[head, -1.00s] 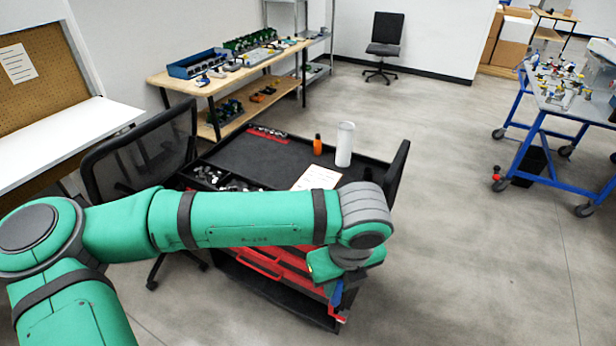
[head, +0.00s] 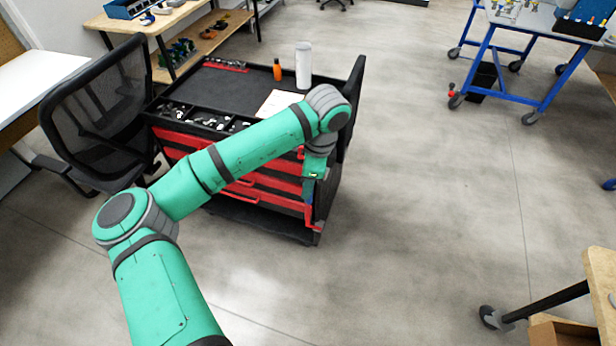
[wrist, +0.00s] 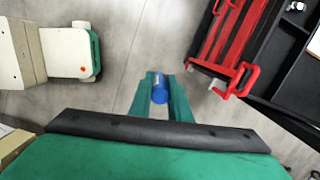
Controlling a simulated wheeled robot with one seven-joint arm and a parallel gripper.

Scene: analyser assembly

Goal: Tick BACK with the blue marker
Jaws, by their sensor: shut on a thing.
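My gripper (wrist: 160,100) is shut on the blue marker (wrist: 160,91), whose blue end shows between the two green fingers in the wrist view. The floor lies beyond the fingertips. In the head view my arm reaches to the front right of the black and red tool cart, and the wrist hangs beside its corner; the marker cannot be made out there. A white sheet (head: 281,103) lies on the cart top, partly hidden by my arm. Its print is too small to read, so BACK cannot be picked out.
The tool cart (head: 235,95) carries an orange bottle (head: 277,70), a white cylinder (head: 303,65) and trays of small parts. A wooden table (head: 600,270) is at right; open floor lies between.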

